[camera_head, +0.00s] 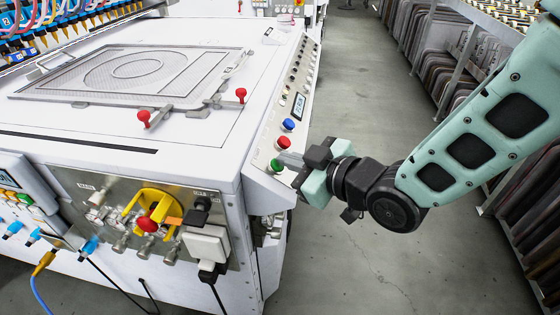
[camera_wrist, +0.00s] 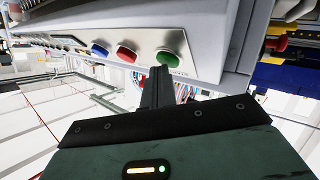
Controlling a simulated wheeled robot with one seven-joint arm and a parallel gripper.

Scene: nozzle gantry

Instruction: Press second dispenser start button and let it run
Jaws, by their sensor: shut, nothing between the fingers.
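A sloped control panel runs along the right edge of the white machine (camera_head: 215,150). At its near end are a green button (camera_head: 277,165), a red button (camera_head: 283,142) and a blue button (camera_head: 288,125). My gripper (camera_head: 283,160) is shut, and its fingertips are close to the green button. In the wrist view the green button (camera_wrist: 167,59) is just beyond the tips of my gripper (camera_wrist: 160,72), with the red button (camera_wrist: 127,51) and blue button (camera_wrist: 100,48) to its left. I cannot tell whether the tips touch the green button.
A mesh tray (camera_head: 130,72) and red-knobbed clamps (camera_head: 148,117) are on the machine top. A yellow and red switch (camera_head: 150,210) is on the front plate. Racks (camera_head: 430,60) stand at right. The grey floor (camera_head: 350,90) between is clear.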

